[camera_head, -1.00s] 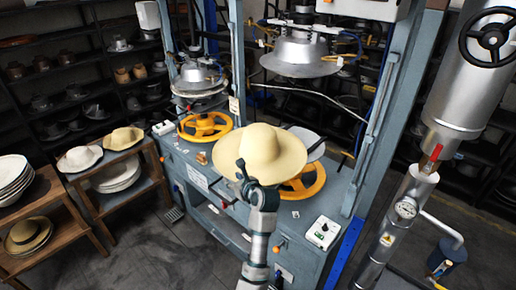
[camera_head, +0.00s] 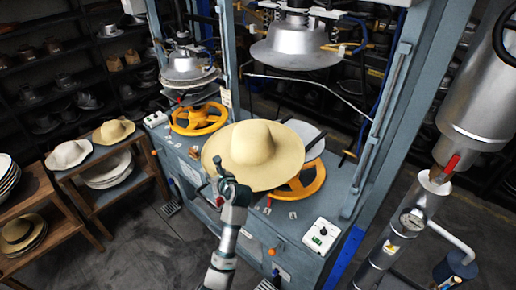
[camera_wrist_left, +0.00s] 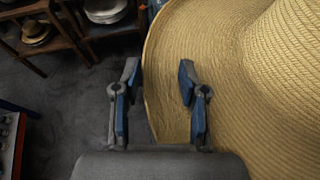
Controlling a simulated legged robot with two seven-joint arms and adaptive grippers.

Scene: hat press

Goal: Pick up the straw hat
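The straw hat (camera_head: 254,148) is pale yellow with a wide brim and a round crown. It sits crown up at the front of the blue press bench, over an orange wheel; what bears it is hidden. My left gripper (camera_head: 222,178) is at the near left edge of the brim. In the left wrist view the two fingers of my left gripper (camera_wrist_left: 158,95) are apart. The brim of the hat (camera_wrist_left: 215,60) fills the right side there, and its edge runs between the fingers; one finger overlaps the brim. Contact cannot be told. My right gripper is not in view.
The blue press bench (camera_head: 200,185) has metal domes (camera_head: 290,45) above it and a second orange wheel (camera_head: 199,118). A wooden rack (camera_head: 140,180) with hats stands at left. A thick silver pipe (camera_head: 480,90) stands at right. Dark floor lies front left.

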